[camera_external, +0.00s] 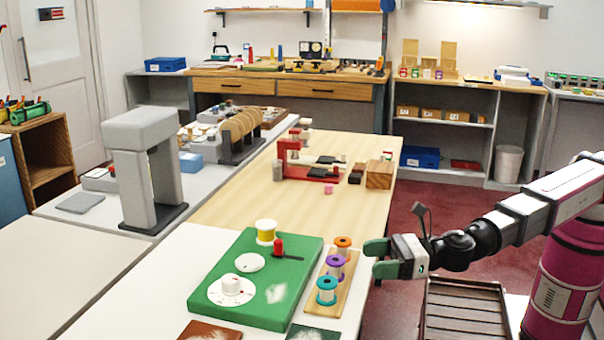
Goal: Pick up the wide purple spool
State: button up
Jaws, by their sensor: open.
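The purple spool (335,266) stands upright between an orange spool (343,245) and a teal spool (326,290). All three stand in a row on a narrow wooden board (345,296) near the right edge of the white counter. My gripper (376,258) is open and empty, a short way to the right of the purple spool and apart from it. Its fingers point left toward the row. The lower part of the purple spool is partly hidden by the teal spool in front.
A green board (275,311) with a yellow-wound spool (266,231), a red knob (278,247) and white dials lies left of the row. A grey arch-shaped machine (135,170) stands further left. A slatted dark tray (464,315) is below my arm. The pale wood counter (235,200) behind is partly bare.

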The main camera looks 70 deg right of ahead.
aim_at(336, 259)
jog(key=x, duration=0.8)
jog(key=shift+w, duration=0.4)
jog(key=c, duration=1)
